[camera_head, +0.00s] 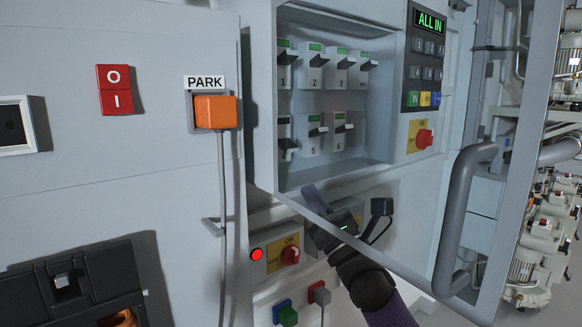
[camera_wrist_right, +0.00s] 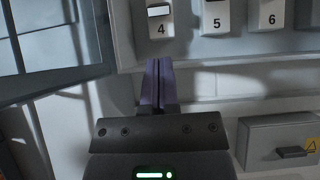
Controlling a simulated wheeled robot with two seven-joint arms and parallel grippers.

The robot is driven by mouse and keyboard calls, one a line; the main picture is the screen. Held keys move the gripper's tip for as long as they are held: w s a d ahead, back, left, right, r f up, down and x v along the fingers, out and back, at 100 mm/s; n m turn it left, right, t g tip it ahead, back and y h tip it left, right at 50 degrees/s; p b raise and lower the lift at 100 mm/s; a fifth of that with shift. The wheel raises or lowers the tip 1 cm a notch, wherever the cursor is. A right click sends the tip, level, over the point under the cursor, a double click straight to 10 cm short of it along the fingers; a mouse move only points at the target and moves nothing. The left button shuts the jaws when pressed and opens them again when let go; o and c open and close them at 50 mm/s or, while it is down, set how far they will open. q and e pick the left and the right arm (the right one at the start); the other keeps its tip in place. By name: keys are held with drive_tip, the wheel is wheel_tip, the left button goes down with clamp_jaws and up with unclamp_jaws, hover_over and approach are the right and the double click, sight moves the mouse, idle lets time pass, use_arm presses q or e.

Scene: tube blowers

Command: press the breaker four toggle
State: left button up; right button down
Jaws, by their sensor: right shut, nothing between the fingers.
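Breaker four (camera_head: 284,128) is at the left end of the lower row in the recessed breaker box. Its dark toggle sticks out, and the box's left edge partly covers it in the head view. In the right wrist view the breaker four body (camera_wrist_right: 153,25) is at the top, with its "4" label readable and its toggle (camera_wrist_right: 159,11) near the picture's edge. My right gripper (camera_head: 309,190) is shut and empty, with its purple fingers below the box. In the wrist view its fingertips (camera_wrist_right: 158,62) are below the label, apart from the toggle. My left gripper is out of view.
Breaker five (camera_head: 313,136) and breaker six (camera_head: 340,131) stand to the right, with several more breakers above. The open door with a grey handle (camera_head: 456,215) is right of my arm. A red-lit rotary switch panel (camera_head: 274,255) is below left. An orange PARK plug (camera_head: 214,111) hangs left.

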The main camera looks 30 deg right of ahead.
drive_tip(key=x, duration=0.7)
drive_tip(key=shift+w, duration=0.15)
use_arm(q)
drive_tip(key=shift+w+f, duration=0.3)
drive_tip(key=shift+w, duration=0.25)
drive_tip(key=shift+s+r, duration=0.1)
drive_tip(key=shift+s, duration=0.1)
